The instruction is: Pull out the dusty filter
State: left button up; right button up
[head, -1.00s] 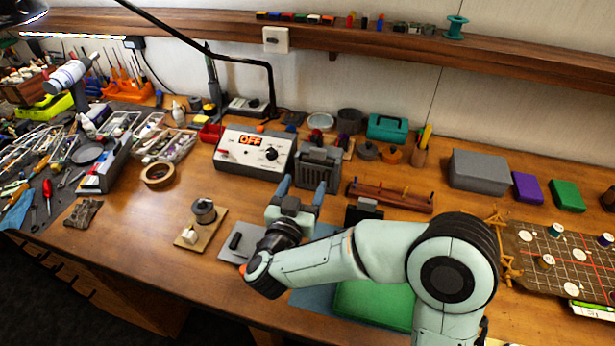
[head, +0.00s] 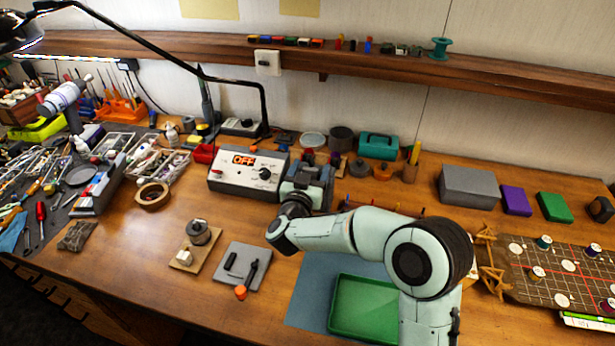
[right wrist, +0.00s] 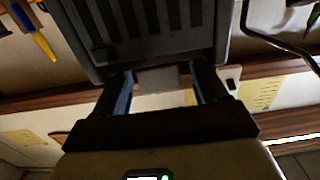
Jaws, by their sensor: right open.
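A dark grey slotted housing (head: 326,196) stands to the right of the control box (head: 232,183), whose display reads OFF. In the right wrist view the housing (right wrist: 150,30) fills the top of the picture, with dark slots in its face. My right gripper (head: 304,180) is at the housing's front and covers much of it in the head view. In the right wrist view the right gripper (right wrist: 163,88) is open, its two blue-grey fingers either side of a pale block (right wrist: 158,77) at the housing's edge. I cannot tell whether that block is the dusty filter or whether the fingers touch it. My left gripper is out of view.
A green tray (head: 362,308) lies on a blue mat (head: 306,292) in front. A grey plate (head: 258,280) with small parts and a spool board (head: 186,262) lie to its left. A thin black lamp arm (head: 170,62) crosses above.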

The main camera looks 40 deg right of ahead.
jog(key=c, duration=1)
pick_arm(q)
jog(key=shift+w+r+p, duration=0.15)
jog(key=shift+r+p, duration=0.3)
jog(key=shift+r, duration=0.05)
pick_arm(e)
jog(key=shift+r, duration=0.7)
jog(key=shift+c, duration=0.2)
jog(key=shift+r+p, duration=1.8)
jog(key=shift+r, duration=0.85)
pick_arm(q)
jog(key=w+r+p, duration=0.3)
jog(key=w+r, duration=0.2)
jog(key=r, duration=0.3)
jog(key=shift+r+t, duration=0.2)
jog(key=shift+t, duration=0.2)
pick_arm(e)
notch_tip(320, 180, up, 6)
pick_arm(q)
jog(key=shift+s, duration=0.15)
